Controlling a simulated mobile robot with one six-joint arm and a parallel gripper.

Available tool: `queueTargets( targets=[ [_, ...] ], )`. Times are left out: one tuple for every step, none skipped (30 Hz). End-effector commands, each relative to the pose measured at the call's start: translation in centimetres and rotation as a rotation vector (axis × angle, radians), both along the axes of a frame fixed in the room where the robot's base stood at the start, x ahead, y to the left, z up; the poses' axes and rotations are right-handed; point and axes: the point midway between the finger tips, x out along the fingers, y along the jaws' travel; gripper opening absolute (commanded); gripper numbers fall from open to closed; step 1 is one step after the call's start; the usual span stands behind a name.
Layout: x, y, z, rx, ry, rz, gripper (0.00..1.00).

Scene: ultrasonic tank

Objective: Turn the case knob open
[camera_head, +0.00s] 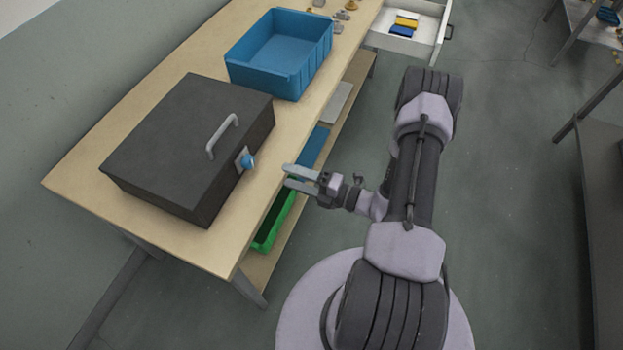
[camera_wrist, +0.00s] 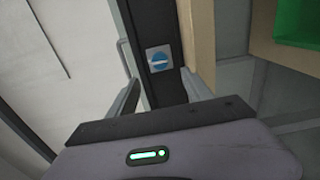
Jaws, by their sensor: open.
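The dark case (camera_head: 185,140) stands closed on the wooden table, with a grey handle on its lid. Its blue knob (camera_head: 249,161) sits on a small light plate on the side facing my arm. In the wrist view the knob (camera_wrist: 160,59) is a blue disc with a pale bar across it, on a square plate. My gripper (camera_head: 287,176) is open and empty, to the right of the knob and apart from it. In the wrist view its fingers (camera_wrist: 162,82) are spread, with the knob between and beyond their tips.
A blue open bin (camera_head: 240,72) stands behind the case on the table (camera_head: 75,180). A green bin (camera_head: 270,235) sits on the shelf below the table edge. An open drawer (camera_head: 400,43) holds coloured blocks at the back.

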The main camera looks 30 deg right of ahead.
Motion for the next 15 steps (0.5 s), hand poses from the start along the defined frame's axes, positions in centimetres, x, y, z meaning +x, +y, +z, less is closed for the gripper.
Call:
queueTargets(
  targets=[
    [-1.0, -1.0, 0.2, 0.001, 0.001, -0.007, 0.59],
    [-1.7, -1.4, 0.2, 0.001, 0.001, -0.007, 0.59],
    [-2.4, -1.9, 0.2, -0.001, 0.001, -0.006, 0.59],
    [-2.9, -2.2, 0.1, 0.0, 0.0, -0.005, 0.59],
    [-3.3, -2.6, 0.1, 0.0, 0.0, -0.005, 0.59],
    [-3.8, -2.9, 0.1, -0.001, 0.001, -0.003, 0.59],
    [-4.1, -3.1, 0.0, -0.001, 0.001, -0.002, 0.59],
    [-4.3, -3.2, 0.0, -0.001, 0.001, -0.002, 0.59],
    [-4.6, -3.3, 0.0, -0.001, 0.001, -0.001, 0.59],
    [-4.7, -3.4, 0.0, -0.001, 0.001, 0.0, 0.59],
    [-4.7, -3.4, 0.0, -0.001, 0.001, 0.0, 0.59],
    [-4.7, -3.4, 0.0, -0.001, 0.001, 0.001, 0.59],
    [-4.8, -3.4, -0.1, -0.001, 0.001, 0.001, 0.59],
    [-4.8, -3.4, -0.1, -0.001, 0.001, 0.001, 0.59],
    [-4.7, -3.4, -0.1, -0.001, 0.001, 0.001, 0.59]
  ],
)
